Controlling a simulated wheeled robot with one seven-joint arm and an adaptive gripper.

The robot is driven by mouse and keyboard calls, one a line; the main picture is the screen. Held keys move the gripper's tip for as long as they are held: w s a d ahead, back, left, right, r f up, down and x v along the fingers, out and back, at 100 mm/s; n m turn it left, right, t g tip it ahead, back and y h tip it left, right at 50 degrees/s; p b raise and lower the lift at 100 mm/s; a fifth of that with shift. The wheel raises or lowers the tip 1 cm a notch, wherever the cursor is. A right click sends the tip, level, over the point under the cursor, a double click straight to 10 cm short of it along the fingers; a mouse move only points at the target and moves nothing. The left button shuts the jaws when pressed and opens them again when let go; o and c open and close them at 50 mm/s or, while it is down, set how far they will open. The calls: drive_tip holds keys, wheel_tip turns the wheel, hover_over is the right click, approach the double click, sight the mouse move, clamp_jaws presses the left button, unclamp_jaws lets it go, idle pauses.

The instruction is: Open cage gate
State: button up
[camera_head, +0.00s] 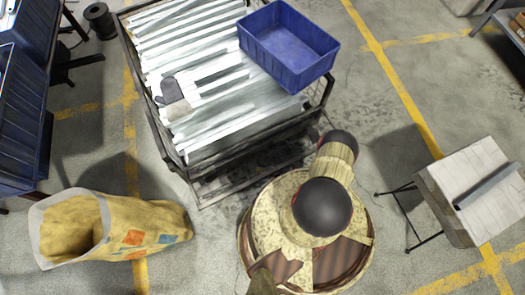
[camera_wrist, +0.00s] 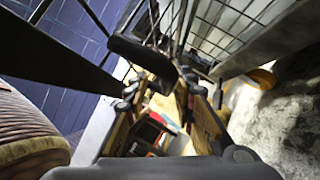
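The cage (camera_head: 180,165) is a dark wire-mesh frame loaded with long galvanized brackets (camera_head: 190,40), in the head view at top centre. Its near side, facing my base, shows dark rails; I cannot tell which part is the gate or whether it stands open. In the wrist view wire bars (camera_wrist: 225,30) cross the top. A thick dark rounded bar (camera_wrist: 145,55) lies close to my fingertips; I cannot tell whether it touches them. My gripper (camera_wrist: 162,97) has its two fingers apart, with nothing visibly held. It is hidden in the head view.
A blue bin (camera_head: 290,50) and a dark grey glove (camera_head: 170,92) lie on the brackets. A yellow sack (camera_head: 150,225) lies at lower left, blue containers (camera_head: 20,110) stand at far left. A box on a folding stand (camera_head: 475,190) is at right. Floor right of the cage is clear.

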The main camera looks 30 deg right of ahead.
idle(0.3)
drive_tip(key=s+d, duration=0.2)
drive_tip(key=d, duration=0.1)
drive_tip(key=s+d, duration=0.3)
drive_tip(key=d, duration=0.1)
drive_tip(key=s+d, duration=0.2)
drive_tip(key=d, duration=0.1)
drive_tip(key=shift+s+d+f, duration=0.2)
drive_tip(key=shift+s+d, duration=0.15)
idle(0.4)
